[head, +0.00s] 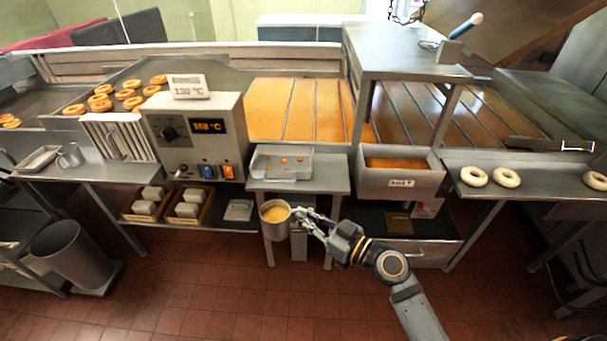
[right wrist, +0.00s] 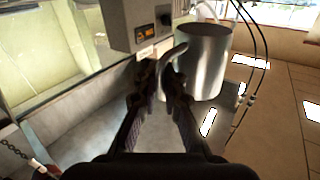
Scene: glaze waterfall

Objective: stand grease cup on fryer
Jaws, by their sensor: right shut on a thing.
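A metal grease cup (head: 275,229) filled with yellowish liquid hangs upright in the air in front of the small middle table. My right gripper (head: 302,216) is shut on its handle, from the cup's right side. In the right wrist view the fingers (right wrist: 162,82) close around the curved handle of the cup (right wrist: 204,65). The fryer (head: 262,110) stands behind, with long lanes of orange oil. Its control box (head: 197,140) with a lit display stands at its front left. My left gripper is not in view.
The middle table (head: 312,184) holds a shallow tray (head: 265,165) with small crumbs. A labelled bin of orange liquid (head: 400,182) stands right of it. Pale rings (head: 473,176) lie on the right counter.

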